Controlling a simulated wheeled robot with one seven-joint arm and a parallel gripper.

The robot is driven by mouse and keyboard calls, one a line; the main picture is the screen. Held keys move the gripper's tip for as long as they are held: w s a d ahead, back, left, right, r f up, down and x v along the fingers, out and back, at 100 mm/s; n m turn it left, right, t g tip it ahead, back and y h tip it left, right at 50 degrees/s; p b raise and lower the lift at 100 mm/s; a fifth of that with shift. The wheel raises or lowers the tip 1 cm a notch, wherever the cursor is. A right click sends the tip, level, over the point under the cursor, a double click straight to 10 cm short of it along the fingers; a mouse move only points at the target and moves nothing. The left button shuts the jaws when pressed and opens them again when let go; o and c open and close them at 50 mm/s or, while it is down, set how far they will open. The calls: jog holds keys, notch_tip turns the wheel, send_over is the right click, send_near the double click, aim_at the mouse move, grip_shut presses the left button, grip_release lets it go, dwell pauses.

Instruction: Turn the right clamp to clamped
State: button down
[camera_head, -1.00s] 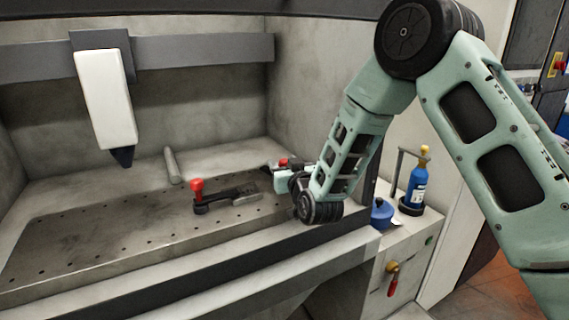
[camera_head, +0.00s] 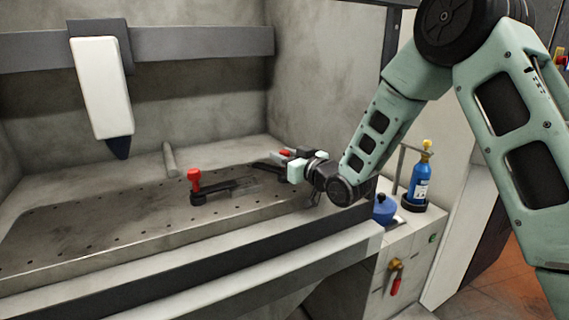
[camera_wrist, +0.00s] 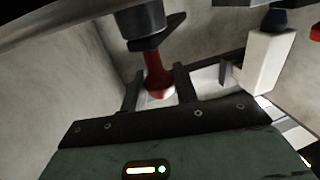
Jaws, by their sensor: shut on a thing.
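The right clamp (camera_head: 264,166) is a dark low fitting at the right end of the perforated bench plate, partly hidden by my gripper. Its red handle (camera_wrist: 154,72) stands between my two fingers in the wrist view; a bit of red (camera_head: 286,152) shows beside the fingers in the head view. My gripper (camera_head: 297,165) is shut on that handle, reaching in from the right. In the wrist view, the gripper's fingers (camera_wrist: 157,88) flank the handle's rounded end, and a dark clamp part (camera_wrist: 150,38) lies beyond it. The clamp's exact angle is hard to tell.
A left clamp with an upright red knob (camera_head: 194,180) stands left of my gripper. A white unit with a dark tip (camera_head: 101,85) hangs above the plate (camera_head: 90,228). A grey rod (camera_head: 169,158) stands behind. A blue bottle (camera_head: 420,182) and blue pot (camera_head: 384,208) stand right.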

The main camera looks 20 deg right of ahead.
jog(key=shift+r+n+g+y, duration=0.1)
jog(key=shift+n+g+y, duration=0.25)
jog(key=shift+y, duration=0.25)
jog(key=c, duration=1.1)
grip_release()
jog(key=shift+c, duration=0.2)
jog(key=b+v, duration=1.3)
jog(key=v, duration=0.4)
jog(key=shift+f, duration=0.25)
jog(key=shift+s+r, duration=0.1)
jog(key=shift+s, duration=0.15)
